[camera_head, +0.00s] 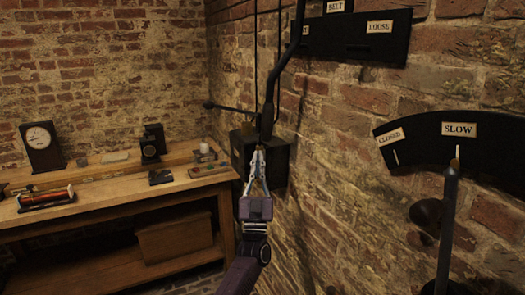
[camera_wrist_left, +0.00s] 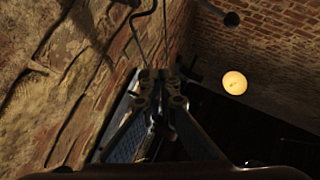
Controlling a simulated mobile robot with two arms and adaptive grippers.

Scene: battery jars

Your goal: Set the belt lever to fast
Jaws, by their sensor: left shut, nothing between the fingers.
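The belt plate (camera_head: 350,38) is a black board high on the brick wall, with a BELT label and a LOOSE label at its right; another label at its left is mostly hidden. A dark curved lever (camera_head: 283,70) passes in front of the plate's left end and runs down to a black wall box (camera_head: 276,160). My left gripper (camera_head: 259,150) is shut and empty, pointing up in front of the box, close below the lever's lower end. I cannot tell whether they touch. In the left wrist view its closed fingertips (camera_wrist_left: 160,85) are below a dark bent rod (camera_wrist_left: 145,35). My right gripper is not in view.
A CLOSED/SLOW quadrant (camera_head: 425,130) with an upright handle (camera_head: 447,210) is on the right wall. A wooden bench (camera_head: 110,200) at the left bears a clock (camera_head: 41,148) and small items. A thin rod with a ball end (camera_head: 208,104) sticks out left of the box.

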